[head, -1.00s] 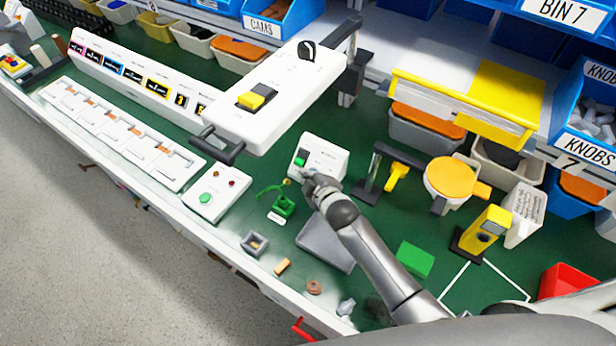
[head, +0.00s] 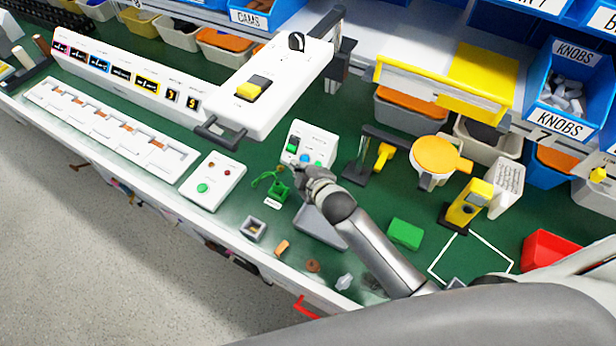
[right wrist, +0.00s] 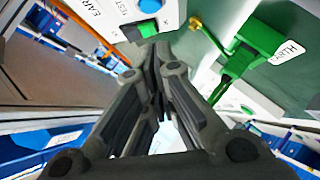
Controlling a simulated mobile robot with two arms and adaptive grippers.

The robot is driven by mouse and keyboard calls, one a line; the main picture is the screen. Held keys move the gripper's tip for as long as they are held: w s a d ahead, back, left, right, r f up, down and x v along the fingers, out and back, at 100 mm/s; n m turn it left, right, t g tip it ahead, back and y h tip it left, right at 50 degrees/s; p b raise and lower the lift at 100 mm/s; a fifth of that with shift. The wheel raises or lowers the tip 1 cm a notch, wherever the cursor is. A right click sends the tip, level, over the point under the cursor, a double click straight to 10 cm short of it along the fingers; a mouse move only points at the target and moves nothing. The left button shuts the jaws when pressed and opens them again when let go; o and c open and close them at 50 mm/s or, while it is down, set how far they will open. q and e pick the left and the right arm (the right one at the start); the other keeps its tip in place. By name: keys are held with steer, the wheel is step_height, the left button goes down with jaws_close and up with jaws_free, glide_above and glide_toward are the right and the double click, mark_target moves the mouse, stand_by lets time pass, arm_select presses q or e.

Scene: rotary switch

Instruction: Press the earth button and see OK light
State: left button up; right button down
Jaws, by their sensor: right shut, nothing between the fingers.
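A white test box (head: 313,138) stands on the green bench mat. Its sloped face has a blue round button (head: 304,158) and a dark and green rocker (head: 292,144). My right gripper (head: 311,176) is shut and empty, just in front of the box's lower edge. In the right wrist view the box face (right wrist: 103,18) carries partly cut lettering reading "EAR" and "TEST". The blue button (right wrist: 150,5) is cut by the top edge. The shut fingertips (right wrist: 156,48) lie just below the green and black part (right wrist: 141,29); contact cannot be told. My left gripper is not in view.
A green clip-like fixture (head: 278,190) with a tag stands left of my right gripper. A white panel with a green button (head: 213,178) lies farther left. A yellow gauge (head: 470,204) stands right.

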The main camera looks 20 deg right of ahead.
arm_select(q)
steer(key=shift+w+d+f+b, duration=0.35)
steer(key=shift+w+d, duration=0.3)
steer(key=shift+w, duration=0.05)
arm_select(e)
steer(key=a+v, duration=0.1)
steer(key=v, duration=0.5)
steer(key=shift+d, duration=0.5)
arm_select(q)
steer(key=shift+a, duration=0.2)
arm_select(e)
steer(key=shift+s+r, duration=0.1)
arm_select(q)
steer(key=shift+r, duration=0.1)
arm_select(e)
steer(key=shift+r, duration=0.1)
